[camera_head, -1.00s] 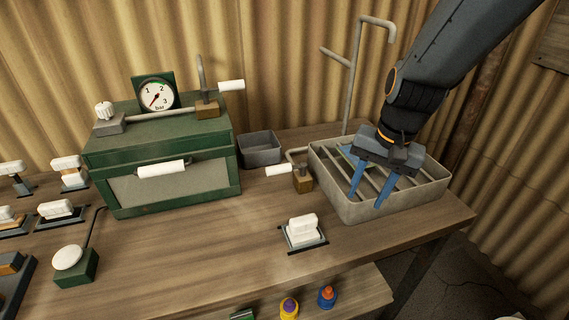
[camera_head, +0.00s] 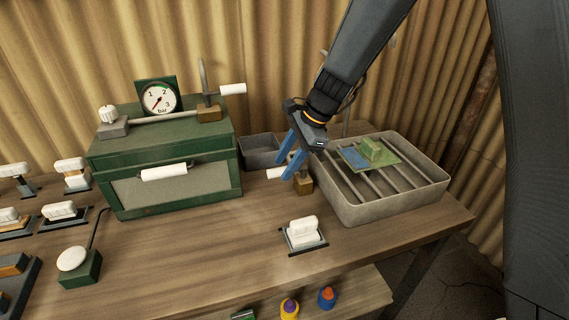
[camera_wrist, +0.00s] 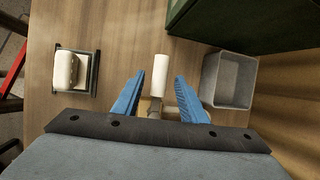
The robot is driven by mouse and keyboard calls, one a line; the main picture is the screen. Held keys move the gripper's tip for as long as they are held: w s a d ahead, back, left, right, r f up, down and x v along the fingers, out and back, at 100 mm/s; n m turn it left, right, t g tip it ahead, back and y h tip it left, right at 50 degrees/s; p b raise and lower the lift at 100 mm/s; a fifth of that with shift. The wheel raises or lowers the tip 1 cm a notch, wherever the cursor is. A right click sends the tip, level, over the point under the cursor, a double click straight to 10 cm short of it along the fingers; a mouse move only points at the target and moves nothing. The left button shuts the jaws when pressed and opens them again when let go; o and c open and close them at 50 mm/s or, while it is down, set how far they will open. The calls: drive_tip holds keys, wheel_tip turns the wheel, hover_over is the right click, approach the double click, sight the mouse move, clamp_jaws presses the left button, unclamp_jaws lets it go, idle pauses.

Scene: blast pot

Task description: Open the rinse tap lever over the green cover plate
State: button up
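The rinse tap lever has a white handle (camera_wrist: 160,73) that shows between my fingers in the wrist view, and its tip also shows in the head view (camera_head: 275,173). The tap's brass body (camera_head: 304,185) stands by the left wall of the grey basin, partly hidden by my gripper. My gripper (camera_head: 288,165) is open, with blue fingers either side of the handle and apart from it as far as I can see. The green and blue cover plate (camera_head: 370,152) lies on the basin's bars.
The grey slatted basin (camera_head: 390,211) stands at the right. A small grey bin (camera_wrist: 231,80) is behind the tap. The green cabinet (camera_head: 165,150) with a gauge is at the left. A white switch (camera_head: 303,232) sits in front. Bare wood lies between.

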drive_tip(key=shift+a+f, duration=0.2)
drive_tip(key=shift+f, duration=0.3)
drive_tip(key=shift+c, duration=0.3)
clamp_jaws()
